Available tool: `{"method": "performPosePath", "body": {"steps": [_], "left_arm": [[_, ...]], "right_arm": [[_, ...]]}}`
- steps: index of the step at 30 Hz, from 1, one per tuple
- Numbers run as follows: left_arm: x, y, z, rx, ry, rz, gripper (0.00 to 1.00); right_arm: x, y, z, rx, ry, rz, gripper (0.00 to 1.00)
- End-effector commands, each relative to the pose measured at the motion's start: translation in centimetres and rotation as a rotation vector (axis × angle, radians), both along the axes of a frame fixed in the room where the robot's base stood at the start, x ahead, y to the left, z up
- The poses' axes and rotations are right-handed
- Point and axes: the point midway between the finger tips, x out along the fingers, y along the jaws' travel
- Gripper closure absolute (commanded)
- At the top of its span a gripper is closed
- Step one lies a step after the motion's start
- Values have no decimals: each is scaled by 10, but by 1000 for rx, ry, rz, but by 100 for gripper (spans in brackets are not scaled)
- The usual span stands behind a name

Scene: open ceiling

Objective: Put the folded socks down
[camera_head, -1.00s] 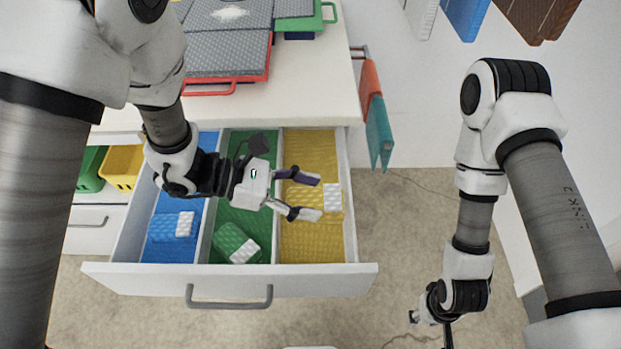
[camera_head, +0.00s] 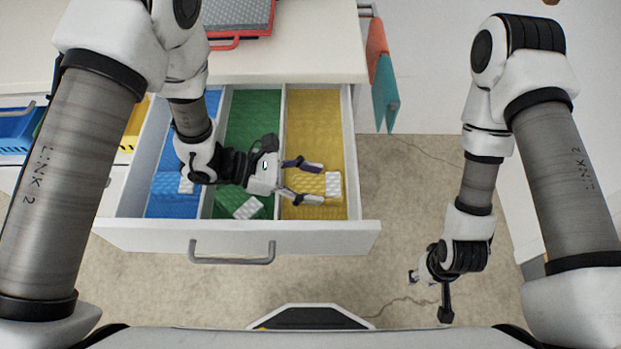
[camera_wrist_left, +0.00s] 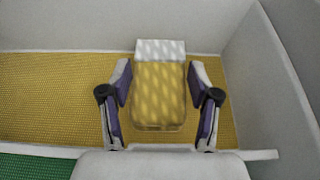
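The yellow folded socks (camera_head: 312,182), with a white patterned end, lie in the yellow-lined right compartment (camera_head: 314,120) of the open drawer. My left gripper (camera_head: 322,183) reaches into this compartment from the left. In the left wrist view, its two fingers stand on either side of the socks (camera_wrist_left: 158,95), apart, with narrow gaps beside them. The gripper is open, and the socks appear to rest on the lining. My right gripper (camera_head: 430,290) hangs over the floor at the right; its finger opening is unclear.
Blue folded socks (camera_head: 166,184) lie in the blue left compartment, and green-and-white folded socks (camera_head: 249,207) in the green middle one. The drawer front (camera_head: 150,238) and dividers stand around them. Teal and red cloths (camera_head: 384,90) hang at the cabinet's right side.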

Motion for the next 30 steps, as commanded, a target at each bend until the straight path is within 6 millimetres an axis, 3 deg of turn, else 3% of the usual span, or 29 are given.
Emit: {"method": "performPosePath", "body": {"steps": [1,2,14,30], "left_arm": [[0,0,0,0,0,0,24],[0,0,0,0,0,0,14],[0,0,6,0,-1,0,13],[1,101,46,-4,-1,4,13]], "right_arm": [[0,0,0,0,0,0,60],[0,0,0,0,0,0,60],[0,0,4,0,0,0,60],[0,0,-3,0,0,0,60]]}}
